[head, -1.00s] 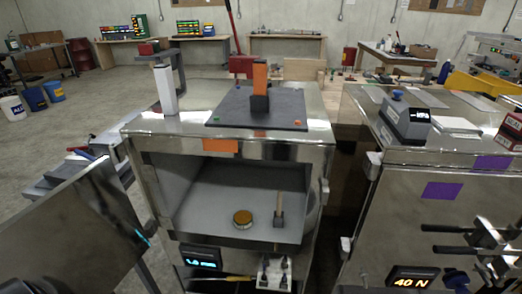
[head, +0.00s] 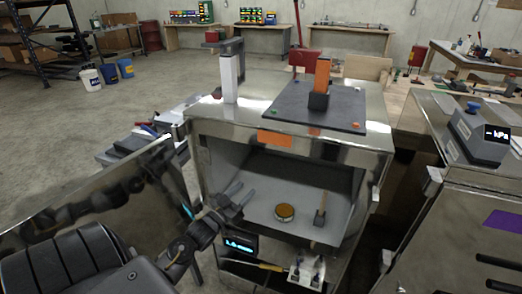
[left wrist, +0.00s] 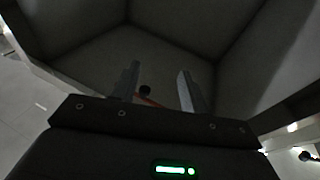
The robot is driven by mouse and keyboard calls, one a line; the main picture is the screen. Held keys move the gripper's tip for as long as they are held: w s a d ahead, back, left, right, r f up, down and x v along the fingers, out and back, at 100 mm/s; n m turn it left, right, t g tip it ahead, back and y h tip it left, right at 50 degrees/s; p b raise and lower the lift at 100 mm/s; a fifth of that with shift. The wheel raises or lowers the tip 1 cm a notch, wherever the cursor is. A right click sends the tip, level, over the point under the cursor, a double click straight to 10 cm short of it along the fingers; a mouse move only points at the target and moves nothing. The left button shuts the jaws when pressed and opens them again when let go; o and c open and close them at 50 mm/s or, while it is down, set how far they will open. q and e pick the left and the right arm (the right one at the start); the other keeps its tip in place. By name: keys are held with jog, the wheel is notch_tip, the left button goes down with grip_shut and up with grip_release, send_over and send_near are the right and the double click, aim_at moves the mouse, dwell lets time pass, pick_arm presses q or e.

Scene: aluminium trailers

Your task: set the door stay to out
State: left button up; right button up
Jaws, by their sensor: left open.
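An open steel cabinet (head: 290,190) stands ahead of me, its opening facing me. Its metal door (head: 100,205) is swung out at the left. My left gripper (head: 240,194) is open and empty at the left side of the opening. In the left wrist view my left gripper (left wrist: 158,88) points into the grey compartment, fingers apart. A small dark round knob (left wrist: 145,90) and a thin reddish strip (left wrist: 148,101) show between the fingers, seemingly beyond them. I cannot tell whether these belong to the door stay. My right gripper is not in view.
Inside the cabinet are a round brown-topped tin (head: 284,212) and an upright wooden-handled piece (head: 321,208). A dark board (head: 320,106) with an orange-and-black block lies on top. Another steel cabinet (head: 450,215) stands to the right.

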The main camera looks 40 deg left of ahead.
pick_arm(q)
jog(key=m+t+h, duration=0.1)
jog(key=t, duration=0.1)
send_near(259, 152)
jog(key=p+x, duration=0.1)
jog(key=x, duration=0.4)
jog(key=p+x, duration=0.1)
jog(key=x, duration=0.4)
jog(key=shift+a+p, duration=0.15)
jog(key=shift+p, duration=0.2)
jog(key=shift+w+r, duration=0.2)
jog(key=shift+w, duration=0.45)
jog(key=shift+c, duration=0.2)
grip_shut()
